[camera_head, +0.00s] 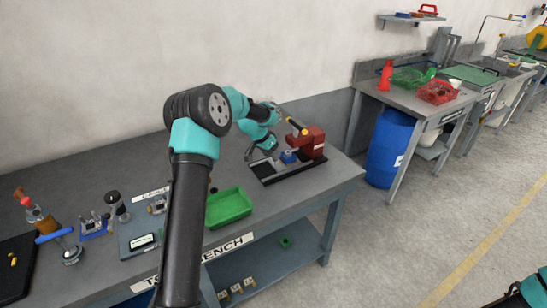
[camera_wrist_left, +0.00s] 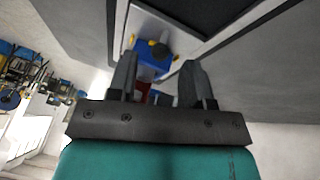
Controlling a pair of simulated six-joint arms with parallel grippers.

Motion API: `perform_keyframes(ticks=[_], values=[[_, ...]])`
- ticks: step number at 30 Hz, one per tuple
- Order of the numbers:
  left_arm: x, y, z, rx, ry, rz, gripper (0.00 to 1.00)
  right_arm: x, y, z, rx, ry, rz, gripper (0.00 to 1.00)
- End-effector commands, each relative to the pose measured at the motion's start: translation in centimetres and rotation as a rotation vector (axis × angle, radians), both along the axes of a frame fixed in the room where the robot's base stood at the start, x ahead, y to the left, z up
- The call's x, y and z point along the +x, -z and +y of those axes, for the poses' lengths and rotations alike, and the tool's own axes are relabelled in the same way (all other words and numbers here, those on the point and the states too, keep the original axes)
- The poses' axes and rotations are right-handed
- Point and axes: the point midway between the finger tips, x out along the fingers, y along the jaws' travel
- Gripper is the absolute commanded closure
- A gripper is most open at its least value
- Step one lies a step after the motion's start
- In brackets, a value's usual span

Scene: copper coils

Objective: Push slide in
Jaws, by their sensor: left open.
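A red machine (camera_head: 312,142) with a yellow-tipped lever stands on a black base plate (camera_head: 268,179) near the right end of the bench. A blue block (camera_head: 289,157) sits on a grey slide part in front of the red body. My left gripper (camera_head: 256,154) is at the left end of this machine, low over the bench. In the left wrist view its two fingers (camera_wrist_left: 158,75) are apart with nothing held between them. The blue block (camera_wrist_left: 150,50) shows just beyond the fingertips; whether they touch the slide cannot be told. My right gripper is not in view.
A green tray (camera_head: 229,207) lies on the bench left of the machine. Several tools and small fixtures (camera_head: 95,225) stand at the bench's left. A blue barrel (camera_head: 390,148) stands on the floor under another table. The bench behind the tray is mostly clear.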

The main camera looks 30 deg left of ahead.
Motion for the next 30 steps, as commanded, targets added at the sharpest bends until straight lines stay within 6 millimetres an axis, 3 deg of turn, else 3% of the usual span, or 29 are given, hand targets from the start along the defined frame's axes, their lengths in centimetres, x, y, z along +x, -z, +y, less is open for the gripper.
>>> perform_keyframes(ticks=[6, 15, 30], values=[[0.6, 1.8, -0.6, 0.0, 0.0, 0.001, 0.54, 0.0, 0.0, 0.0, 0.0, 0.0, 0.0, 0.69], [0.7, 1.9, -0.6, 0.0, 0.0, 0.0, 0.54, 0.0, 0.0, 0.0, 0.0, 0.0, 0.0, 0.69], [0.6, 1.9, -0.6, 0.0, 0.0, 0.0, 1.0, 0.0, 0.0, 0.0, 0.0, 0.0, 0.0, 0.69]])
